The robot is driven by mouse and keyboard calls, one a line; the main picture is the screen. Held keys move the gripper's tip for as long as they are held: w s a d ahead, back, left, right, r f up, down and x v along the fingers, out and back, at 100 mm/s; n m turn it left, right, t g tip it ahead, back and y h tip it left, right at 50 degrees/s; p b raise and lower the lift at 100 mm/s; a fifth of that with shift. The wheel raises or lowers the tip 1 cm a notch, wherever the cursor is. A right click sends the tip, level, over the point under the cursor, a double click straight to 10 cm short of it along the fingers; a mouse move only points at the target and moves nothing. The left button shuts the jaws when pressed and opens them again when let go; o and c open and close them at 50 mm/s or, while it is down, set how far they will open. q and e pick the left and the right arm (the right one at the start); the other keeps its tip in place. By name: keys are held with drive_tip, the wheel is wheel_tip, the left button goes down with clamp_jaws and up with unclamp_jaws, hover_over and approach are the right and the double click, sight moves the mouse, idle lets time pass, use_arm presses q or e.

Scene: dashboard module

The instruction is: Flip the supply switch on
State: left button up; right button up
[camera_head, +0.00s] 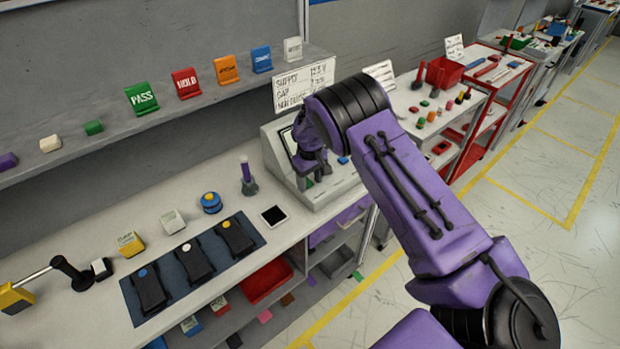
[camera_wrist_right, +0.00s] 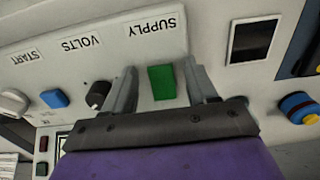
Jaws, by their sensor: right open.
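The supply switch (camera_wrist_right: 162,82) is a green rectangular rocker on the pale console (camera_wrist_right: 60,70), below the upside-down SUPPLY label (camera_wrist_right: 152,27) in the right wrist view. My right gripper (camera_wrist_right: 162,92) is open, with one finger on each side of the switch. I cannot tell whether the fingers touch the panel. In the head view the console (camera_head: 335,190) stands on the bench, and my right gripper (camera_head: 311,166) is over its face, hiding part of it. Whether the switch is on or off is not clear. My left gripper is not in view.
A black knob (camera_wrist_right: 97,95) and a blue button (camera_wrist_right: 55,98) sit beside the switch. A black-screened device (camera_head: 273,215), a purple-topped stand (camera_head: 248,178) and a dark mat (camera_head: 190,268) with several black devices lie left of the console. A shelf (camera_head: 200,100) runs above.

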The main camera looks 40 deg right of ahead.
drive_tip(key=c, duration=1.1)
drive_tip(key=shift+o, duration=0.2)
drive_tip(key=shift+w+a+f+g+b, duration=0.1)
drive_tip(key=shift+w+g+b, duration=0.2)
drive_tip(key=shift+g, duration=0.4)
drive_tip(key=shift+g+b, duration=0.3)
drive_tip(key=shift+b, duration=0.05)
drive_tip(key=g+b, duration=0.1)
drive_tip(key=b, duration=0.2)
drive_tip(key=shift+w+a+f+g, duration=0.1)
drive_tip(key=shift+w+f+g, duration=0.15)
drive_tip(key=shift+g, duration=0.15)
drive_tip(key=shift+r+b, duration=0.2)
drive_tip(key=shift+b, duration=0.35)
drive_tip(key=shift+r+g, duration=0.25)
drive_tip(key=shift+g, duration=0.15)
drive_tip(key=shift+r, duration=0.1)
drive_tip(key=o, duration=1.1)
drive_tip(key=shift+w, duration=0.1)
drive_tip(key=shift+c, duration=0.2)
